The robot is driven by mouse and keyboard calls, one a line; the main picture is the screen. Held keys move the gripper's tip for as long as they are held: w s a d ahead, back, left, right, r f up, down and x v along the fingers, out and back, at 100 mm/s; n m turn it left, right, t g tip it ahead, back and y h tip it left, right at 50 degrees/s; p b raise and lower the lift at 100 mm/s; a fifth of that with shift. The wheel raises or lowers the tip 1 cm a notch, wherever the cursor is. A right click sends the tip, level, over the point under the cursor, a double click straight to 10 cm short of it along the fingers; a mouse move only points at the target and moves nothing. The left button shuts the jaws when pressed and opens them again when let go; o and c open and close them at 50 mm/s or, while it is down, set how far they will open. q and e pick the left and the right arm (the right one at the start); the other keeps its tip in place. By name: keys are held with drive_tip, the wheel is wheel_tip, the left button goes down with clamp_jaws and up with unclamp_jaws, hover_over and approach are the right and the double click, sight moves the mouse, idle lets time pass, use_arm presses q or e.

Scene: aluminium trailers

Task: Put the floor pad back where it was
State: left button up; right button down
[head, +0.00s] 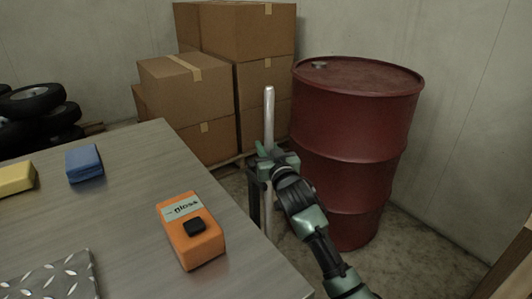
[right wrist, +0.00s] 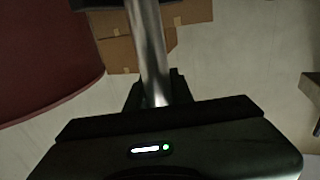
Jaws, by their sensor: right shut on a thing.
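My right gripper (head: 272,164) is shut around an upright silver metal tube (head: 269,115), just past the table's right edge. The tube rises above the jaws and continues below them; its lower end is hidden behind the table edge. In the right wrist view the tube (right wrist: 150,50) runs down between the dark jaws (right wrist: 153,98). I cannot make out a floor pad, or whether one is fixed to the tube's hidden lower end. My left gripper is not in view.
The grey table (head: 120,190) holds an orange container (head: 190,240), a blue block (head: 84,163), a yellow block (head: 15,179) and a diamond-plate sheet (head: 50,278). A red drum (head: 350,130) stands close behind my right gripper. Cardboard boxes (head: 190,85) stack behind; tyres (head: 35,103) lie far left.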

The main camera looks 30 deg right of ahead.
idle(0.3)
drive_tip(key=shift+f, duration=0.1)
drive_tip(key=c, duration=1.2)
unclamp_jaws()
drive_tip(key=shift+c, duration=0.2)
